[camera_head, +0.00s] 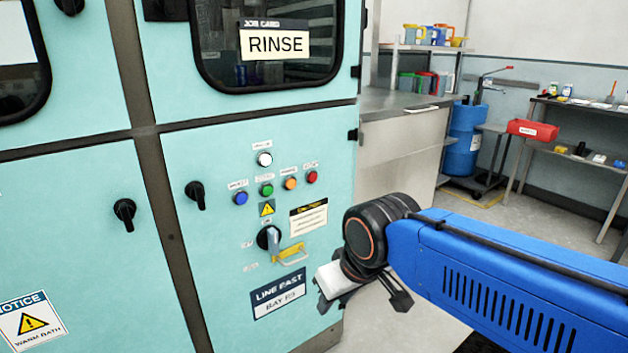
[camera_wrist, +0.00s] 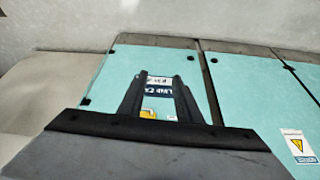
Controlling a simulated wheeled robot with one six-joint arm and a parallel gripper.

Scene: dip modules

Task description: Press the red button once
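The red button (camera_head: 312,177) is at the right end of a row of buttons on the teal cabinet panel, with a small label above it. My gripper (camera_head: 362,303) hangs in front of the panel's right side, below and to the right of the red button and apart from it. In the wrist view, the two dark fingers of my gripper (camera_wrist: 159,76) stand apart with nothing between them. Past them show the dark blue sign and the yellow handle. I cannot make out the red button in the wrist view.
Beside the red button are orange (camera_head: 290,183), green (camera_head: 267,190) and blue (camera_head: 240,198) buttons, with a white one (camera_head: 265,159) above. Below are a rotary switch (camera_head: 269,238) and a projecting yellow handle (camera_head: 292,254). The space before the buttons looks clear.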

